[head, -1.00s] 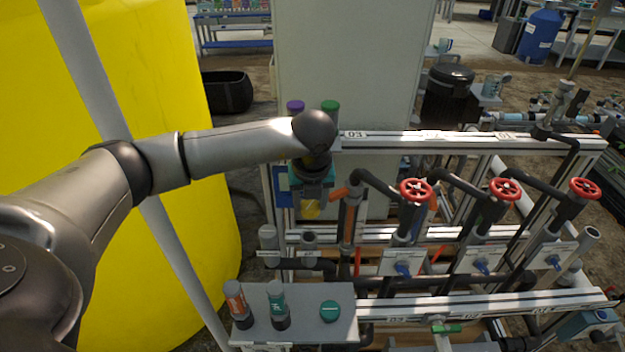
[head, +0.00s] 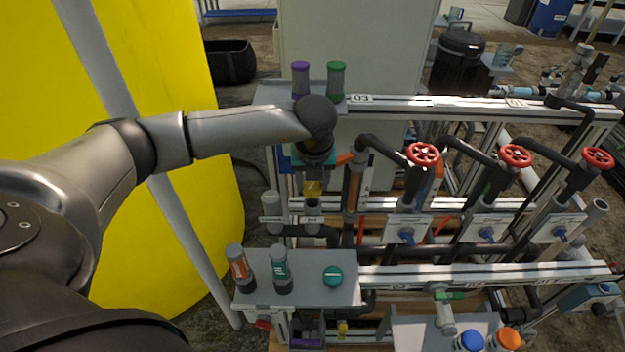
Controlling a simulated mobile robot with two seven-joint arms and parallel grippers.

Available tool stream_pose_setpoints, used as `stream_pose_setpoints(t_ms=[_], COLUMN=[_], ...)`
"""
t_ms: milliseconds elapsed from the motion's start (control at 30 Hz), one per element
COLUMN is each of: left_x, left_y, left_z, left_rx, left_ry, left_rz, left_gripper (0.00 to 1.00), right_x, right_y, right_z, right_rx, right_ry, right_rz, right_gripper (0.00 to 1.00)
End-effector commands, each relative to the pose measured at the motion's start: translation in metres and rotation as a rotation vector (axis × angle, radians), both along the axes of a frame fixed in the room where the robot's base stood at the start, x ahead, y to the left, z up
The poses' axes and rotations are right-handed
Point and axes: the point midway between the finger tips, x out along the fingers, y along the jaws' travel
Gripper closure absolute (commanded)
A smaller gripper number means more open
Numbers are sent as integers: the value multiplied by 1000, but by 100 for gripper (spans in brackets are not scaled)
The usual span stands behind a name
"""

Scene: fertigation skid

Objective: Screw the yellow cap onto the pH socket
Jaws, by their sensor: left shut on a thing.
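My left gripper (head: 313,178) points down over the back-left of the skid and is shut on the yellow cap (head: 313,190). The cap is upright, its top hidden between the fingers. Directly below it is a grey upright socket (head: 313,207) with a small white label, in the place of the pH socket; the lettering is too small to read surely. The cap's lower edge is at or just above the socket's mouth; I cannot tell whether they touch. My right gripper is not in view.
Another grey socket (head: 271,205) stands just left. Purple-capped (head: 300,78) and green-capped (head: 336,80) cylinders stand behind the wrist. Red valve wheels (head: 423,154) and pipes lie to the right. A grey shelf (head: 310,296) in front holds two probes and a green cap (head: 333,276).

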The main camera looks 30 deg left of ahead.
Motion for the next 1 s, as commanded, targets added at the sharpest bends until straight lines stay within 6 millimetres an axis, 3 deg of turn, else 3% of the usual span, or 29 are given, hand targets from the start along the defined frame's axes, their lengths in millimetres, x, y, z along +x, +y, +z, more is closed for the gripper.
stream_pose_setpoints(t_ms=[233,1000], left_x=[0,0], left_y=[0,0], left_z=[-6,-18], left_rx=[0,0], left_ry=[-1,0], left_rz=[0,0], left_gripper=[100,100], right_x=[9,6], right_y=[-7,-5], right_z=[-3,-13], right_rx=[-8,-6], right_ry=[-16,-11], right_rz=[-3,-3], right_gripper=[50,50])
